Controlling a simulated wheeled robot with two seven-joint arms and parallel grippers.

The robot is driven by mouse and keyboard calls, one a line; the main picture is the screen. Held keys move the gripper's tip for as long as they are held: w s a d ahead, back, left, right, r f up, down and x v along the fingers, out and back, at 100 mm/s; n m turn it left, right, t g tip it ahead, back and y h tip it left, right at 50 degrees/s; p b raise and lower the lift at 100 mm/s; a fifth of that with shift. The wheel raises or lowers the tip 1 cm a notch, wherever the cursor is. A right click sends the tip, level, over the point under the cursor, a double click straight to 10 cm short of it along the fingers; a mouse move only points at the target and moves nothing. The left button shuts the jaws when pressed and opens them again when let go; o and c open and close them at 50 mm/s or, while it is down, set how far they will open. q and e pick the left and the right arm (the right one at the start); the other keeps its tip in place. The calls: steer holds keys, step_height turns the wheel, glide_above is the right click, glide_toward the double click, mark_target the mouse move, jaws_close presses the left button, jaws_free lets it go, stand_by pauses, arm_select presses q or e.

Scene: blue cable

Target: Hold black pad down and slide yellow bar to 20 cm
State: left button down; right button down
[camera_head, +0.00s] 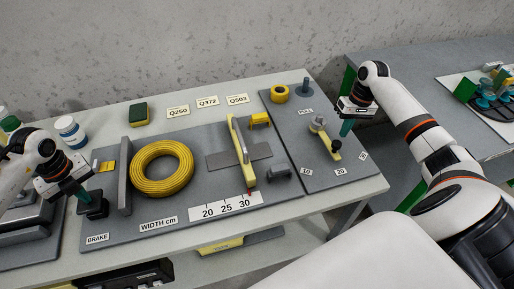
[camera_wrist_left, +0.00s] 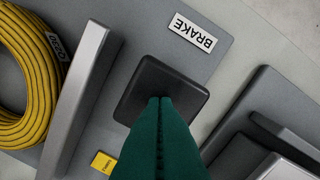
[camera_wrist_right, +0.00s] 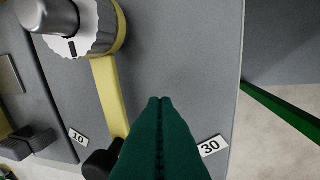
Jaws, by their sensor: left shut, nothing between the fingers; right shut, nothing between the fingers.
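The black pad (camera_head: 93,206) sits by the BRAKE label at the panel's left front. My left gripper (camera_head: 82,196) is shut and empty, its tips over the pad; the left wrist view shows the pad (camera_wrist_left: 160,88) beneath them, but I cannot tell whether they touch. The yellow bar (camera_head: 240,155) stands across a grey slot, its red-tipped front end near 30 on the WIDTH cm scale (camera_head: 226,207). My right gripper (camera_head: 345,130) is shut and empty, raised above the right panel, well right of the bar. The bar is not in the right wrist view.
A yellow cable coil (camera_head: 161,168) lies between a grey upright plate (camera_head: 125,177) and the bar. Under my right gripper is a yellow lever (camera_head: 326,143) with a black knob (camera_wrist_right: 100,165) and labels 10, 20, 30. A grey block (camera_head: 279,172) sits right of the bar.

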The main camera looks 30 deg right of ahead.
arm_select(q)
steer(key=shift+s+f, duration=0.1)
arm_select(e)
steer(key=w+a+r+n+t+y, duration=0.1)
steer(key=w+a+r+y, duration=0.2)
steer(key=a, duration=0.5)
steer(key=w+a+r+t+y, duration=0.15)
steer(key=a+y, duration=0.25)
steer(key=a, duration=0.4)
steer(key=x, duration=0.6)
steer(key=w+x, duration=0.1)
steer(key=x, duration=0.3)
steer(key=shift+a+r, duration=0.15)
steer(key=shift+r, duration=0.05)
steer(key=shift+w+a+r, duration=0.1)
steer(key=shift+w+a, duration=0.15)
steer(key=shift+a, duration=0.85)
steer(key=shift+w+a, duration=0.15)
steer(key=shift+a, duration=0.45)
steer(key=w+a, duration=0.1)
steer(key=a, duration=0.3)
steer(key=w+a, duration=0.1)
steer(key=a, duration=0.2)
steer(key=w+a, duration=0.1)
steer(key=a, duration=0.3)
steer(key=shift+a, duration=0.35)
steer(key=shift+d, duration=0.15)
